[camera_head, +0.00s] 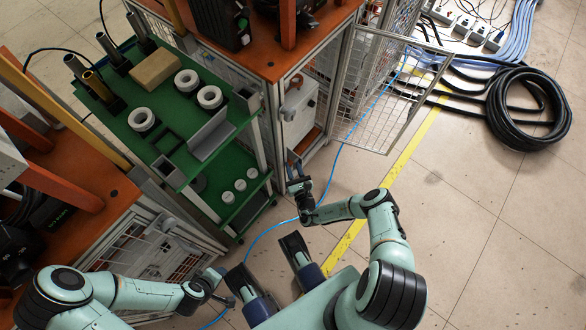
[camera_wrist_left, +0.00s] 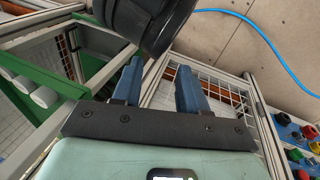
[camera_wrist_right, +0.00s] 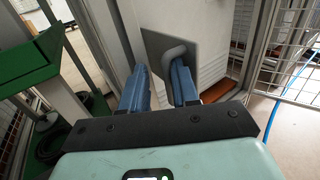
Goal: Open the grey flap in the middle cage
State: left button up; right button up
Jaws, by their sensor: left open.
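The flap looks shut. My right gripper (camera_head: 294,166) is in front of the cage opening, below the flap in the head view. Its blue fingers (camera_wrist_right: 160,88) are apart, the right one overlapping the handle in view; contact cannot be told. My left gripper (camera_wrist_left: 160,85) is open and empty, low at the left.
A green shelf cart (camera_head: 165,105) with white rings and small parts stands left of the middle cage. Another orange-topped cage (camera_head: 85,215) is at lower left. A blue cable (camera_head: 262,232) crosses the floor.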

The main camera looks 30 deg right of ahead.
jog(key=shift+s+a+f, duration=0.1)
jog(key=shift+a+f, duration=0.05)
jog(key=shift+a, duration=0.15)
pick_arm(q)
jog(key=shift+g+h, duration=0.4)
jog(key=shift+g, duration=0.2)
jog(key=shift+s+d+r+p, duration=0.35)
jog(key=shift+s+r+p, duration=0.2)
jog(key=shift+s, duration=0.2)
jog(key=shift+s+d+r+p, duration=0.4)
jog(key=shift+s+r, duration=0.2)
jog(key=shift+s, duration=0.1)
jog(key=shift+s+d+r+p, duration=0.35)
jog(key=shift+s+r+p, duration=0.2)
jog(key=shift+s, duration=0.2)
pick_arm(e)
jog(key=v, duration=1.3)
jog(key=shift+d, duration=0.2)
jog(key=shift+s, duration=0.1)
